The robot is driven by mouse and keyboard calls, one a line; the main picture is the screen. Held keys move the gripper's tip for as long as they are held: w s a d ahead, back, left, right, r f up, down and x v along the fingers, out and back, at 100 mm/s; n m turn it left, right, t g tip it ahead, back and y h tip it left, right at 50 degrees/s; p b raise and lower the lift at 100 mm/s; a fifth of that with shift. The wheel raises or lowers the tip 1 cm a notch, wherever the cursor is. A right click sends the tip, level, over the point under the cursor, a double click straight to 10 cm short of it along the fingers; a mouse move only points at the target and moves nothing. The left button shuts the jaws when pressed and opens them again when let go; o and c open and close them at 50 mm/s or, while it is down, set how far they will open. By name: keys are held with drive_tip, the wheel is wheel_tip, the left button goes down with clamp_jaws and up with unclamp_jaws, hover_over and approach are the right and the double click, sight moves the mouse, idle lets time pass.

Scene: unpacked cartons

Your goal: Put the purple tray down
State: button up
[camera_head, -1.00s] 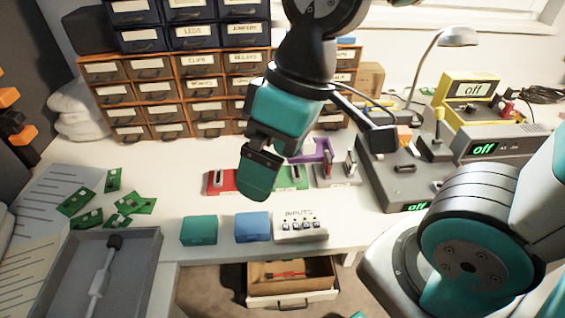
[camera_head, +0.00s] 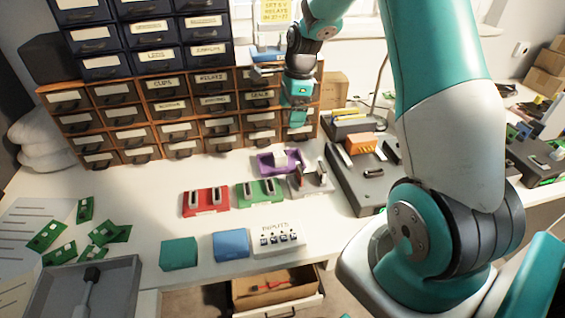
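The purple tray (camera_head: 265,165) sits on the white worktop, in front of the small drawer cabinet and behind the green block. A pale piece shows in or at it. My gripper (camera_head: 296,121) is at the end of the arm reaching far back, in front of the right end of the drawers. It appears above and slightly right of the tray, apart from it. Its fingers are small and seen from behind, so I cannot tell whether they are open.
Red (camera_head: 206,201) and green (camera_head: 259,192) blocks with upright metal pieces stand near the tray. A teal box (camera_head: 179,254), a blue box (camera_head: 231,246) and the inputs panel (camera_head: 278,240) line the front edge. Grey equipment (camera_head: 350,185) stands right. Clear worktop lies left of the red block.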

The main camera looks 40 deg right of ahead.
sight(282, 154)
drive_tip(key=a+f, duration=0.1)
drive_tip(key=f, duration=0.4)
drive_tip(key=f+p, duration=0.1)
drive_tip(key=f, duration=0.5)
drive_tip(key=w+a+f, duration=0.1)
drive_tip(key=f, duration=0.4)
drive_tip(key=shift+a+f, duration=0.25)
drive_tip(key=shift+a, duration=0.05)
drive_tip(key=shift+c, duration=0.2)
drive_tip(key=c, duration=0.7)
wheel_tip(282, 154, up, 28)
drive_tip(key=shift+r, duration=0.1)
